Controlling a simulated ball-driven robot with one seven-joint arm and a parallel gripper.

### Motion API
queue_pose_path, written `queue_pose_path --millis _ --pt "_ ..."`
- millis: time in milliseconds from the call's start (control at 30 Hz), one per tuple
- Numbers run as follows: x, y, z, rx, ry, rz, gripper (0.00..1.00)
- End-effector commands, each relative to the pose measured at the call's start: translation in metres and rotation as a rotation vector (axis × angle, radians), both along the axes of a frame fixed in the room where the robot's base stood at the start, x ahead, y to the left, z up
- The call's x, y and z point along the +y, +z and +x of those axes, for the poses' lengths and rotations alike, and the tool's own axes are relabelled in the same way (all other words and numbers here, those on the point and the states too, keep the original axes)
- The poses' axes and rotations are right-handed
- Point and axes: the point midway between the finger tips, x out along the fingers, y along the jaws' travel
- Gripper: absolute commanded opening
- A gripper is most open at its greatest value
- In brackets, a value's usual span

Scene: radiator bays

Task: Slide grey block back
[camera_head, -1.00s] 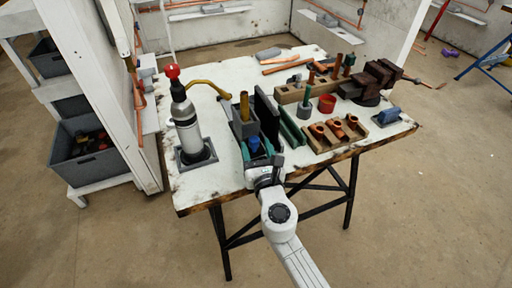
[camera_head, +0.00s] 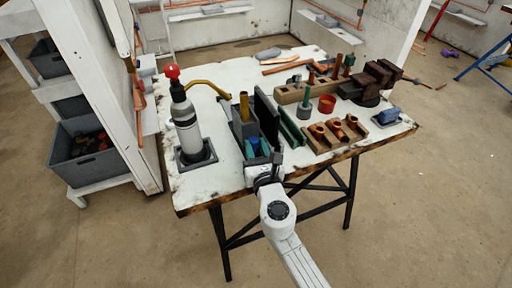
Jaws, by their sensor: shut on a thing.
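My gripper (camera_head: 264,172) is at the near edge of the white table, at the near end of a narrow tray between dark upright boards. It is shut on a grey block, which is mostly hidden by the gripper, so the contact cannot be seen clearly. Just beyond it, blue (camera_head: 252,144) and teal (camera_head: 264,147) pieces lie in the tray.
A silver bottle with a red top (camera_head: 184,120) stands left on a dark base. Green strips (camera_head: 292,128) and a wooden rack with copper fittings (camera_head: 336,134) are to the right. A vise (camera_head: 372,82) stands at the back right. The table's front left is bare.

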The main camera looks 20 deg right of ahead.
Motion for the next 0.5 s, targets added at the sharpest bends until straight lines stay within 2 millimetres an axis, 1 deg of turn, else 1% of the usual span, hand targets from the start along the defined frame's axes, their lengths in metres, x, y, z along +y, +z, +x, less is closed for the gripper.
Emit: queue_pose_path --millis 333,433,500 --pt "0.0 0.0 0.001 0.0 0.0 0.001 0.0" --pt "0.0 -0.002 0.008 0.001 0.0 0.002 0.0" --pt "0.0 -0.001 0.016 -0.001 0.0 0.003 0.0"
